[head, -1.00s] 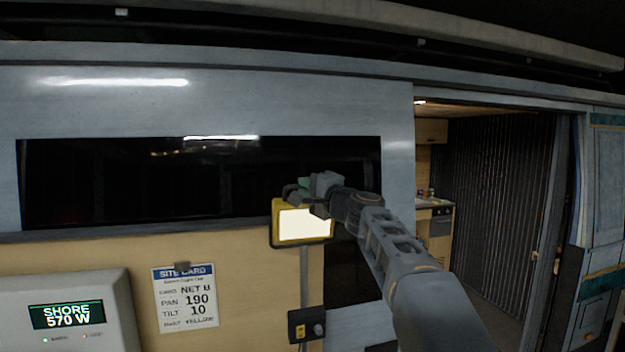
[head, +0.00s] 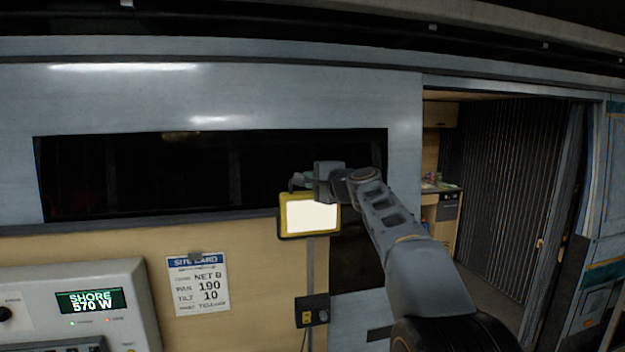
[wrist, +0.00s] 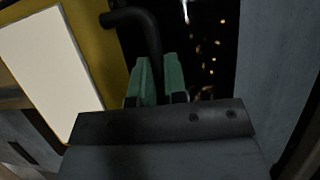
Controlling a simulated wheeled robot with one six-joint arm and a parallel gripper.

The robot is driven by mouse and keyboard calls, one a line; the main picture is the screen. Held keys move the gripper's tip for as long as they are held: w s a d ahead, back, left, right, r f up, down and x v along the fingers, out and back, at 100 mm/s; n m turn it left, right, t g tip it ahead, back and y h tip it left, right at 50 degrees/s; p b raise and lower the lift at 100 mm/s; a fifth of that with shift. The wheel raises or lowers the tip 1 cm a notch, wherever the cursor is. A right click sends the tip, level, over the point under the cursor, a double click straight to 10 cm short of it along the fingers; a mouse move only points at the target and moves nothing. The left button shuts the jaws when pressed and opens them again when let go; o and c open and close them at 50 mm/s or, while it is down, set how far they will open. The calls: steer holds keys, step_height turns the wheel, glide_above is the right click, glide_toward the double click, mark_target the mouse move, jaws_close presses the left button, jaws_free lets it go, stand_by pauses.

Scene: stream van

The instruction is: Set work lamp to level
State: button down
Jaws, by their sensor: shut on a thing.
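The work lamp (head: 311,213) has a yellow frame and a bright white lit panel. It sits on a thin grey pole in front of the beige wall, and its face looks nearly upright in the head view. In the wrist view the lamp (wrist: 50,70) fills the upper left. A black bent handle (wrist: 150,40) runs beside its yellow frame. My gripper (wrist: 158,80) has green fingertips, which close around the lower part of this handle. In the head view my gripper (head: 303,181) is at the lamp's top edge; my own wrist partly hides the fingertips there.
A black switch box (head: 312,311) is on the pole below the lamp. A site card (head: 198,284) hangs on the wall to the left, and a grey power unit (head: 135,290) reads "SHORE 570 W". A dark window (head: 130,175) lies behind. An open doorway (head: 500,190) is at the right.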

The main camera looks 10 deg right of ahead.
steer(key=c, duration=1.2)
jaws_free()
steer(key=shift+b+v, duration=2.95)
steer(key=shift+v, duration=3.95)
